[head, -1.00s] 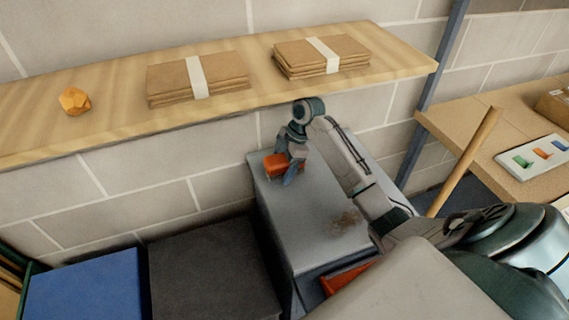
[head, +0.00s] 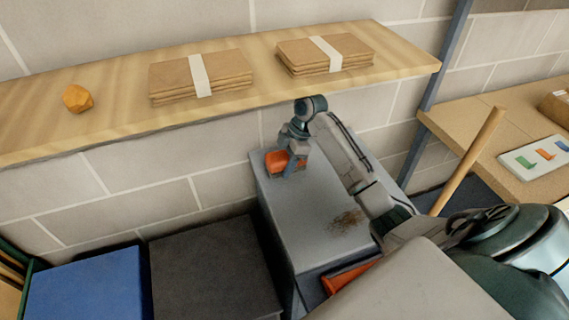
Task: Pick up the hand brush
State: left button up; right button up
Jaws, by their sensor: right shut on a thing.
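An orange-red object (head: 277,161), which I take for the hand brush, is at the far end of the grey bench top (head: 318,205). My right gripper (head: 291,168) points down over it and is shut on it. The gripper and wrist hide part of the object, and its bristles cannot be made out. I cannot tell whether it touches the bench or is slightly raised. My left gripper is not in view.
A wooden shelf (head: 120,112) with two stacks of brown cardboard (head: 200,80) and an orange lump (head: 77,98) runs above, close behind my right wrist. A brown dirt patch (head: 347,222) lies on the bench. A wooden handle (head: 468,160) stands to the right.

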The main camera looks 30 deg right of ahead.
aim_at(283, 155)
notch_tip(283, 155, up, 4)
jog(key=p, duration=0.3)
jog(key=shift+f, duration=0.1)
jog(key=shift+s+a+p, duration=0.3)
jog(key=shift+s+p, duration=0.2)
jog(key=shift+p, duration=0.4)
jog(key=s+a+p, duration=0.2)
jog(key=s, duration=0.2)
jog(key=s+a+p, duration=0.3)
jog(key=s, duration=0.1)
jog(key=s+a+r+p, duration=0.1)
jog(key=s+a+p, duration=0.1)
jog(key=s+p, duration=0.1)
jog(key=shift+s+a, duration=0.15)
jog(key=shift+s, duration=0.3)
jog(key=shift+s+a+p, duration=0.25)
jog(key=shift+s+p, duration=0.05)
jog(key=shift+s, duration=0.1)
jog(key=o, duration=0.3)
jog(key=shift+c, duration=0.8)
